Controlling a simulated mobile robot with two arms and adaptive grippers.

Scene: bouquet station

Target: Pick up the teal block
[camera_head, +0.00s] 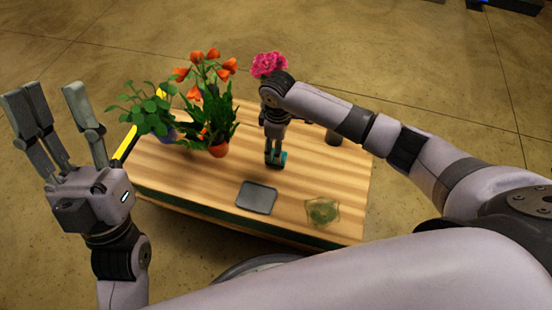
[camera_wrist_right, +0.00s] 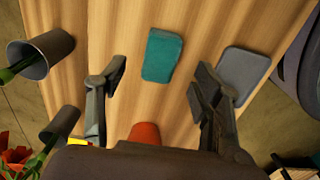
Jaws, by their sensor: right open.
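The teal block (camera_wrist_right: 162,55) lies on the wooden table, seen from above in the right wrist view. My right gripper (camera_wrist_right: 156,80) is open and empty, its fingers spread on either side of the block's line, with the block ahead between them. In the head view my right gripper (camera_head: 274,155) points down over the table and partly hides the teal block (camera_head: 283,157). My left gripper (camera_head: 50,100) is raised at the left, open and empty, away from the table.
A grey tray (camera_head: 257,197) lies in front of the block, and a greenish clear item (camera_head: 322,211) at the front right. An orange-flowered plant in a terracotta pot (camera_head: 218,149) and a leafy plant (camera_head: 148,110) stand left.

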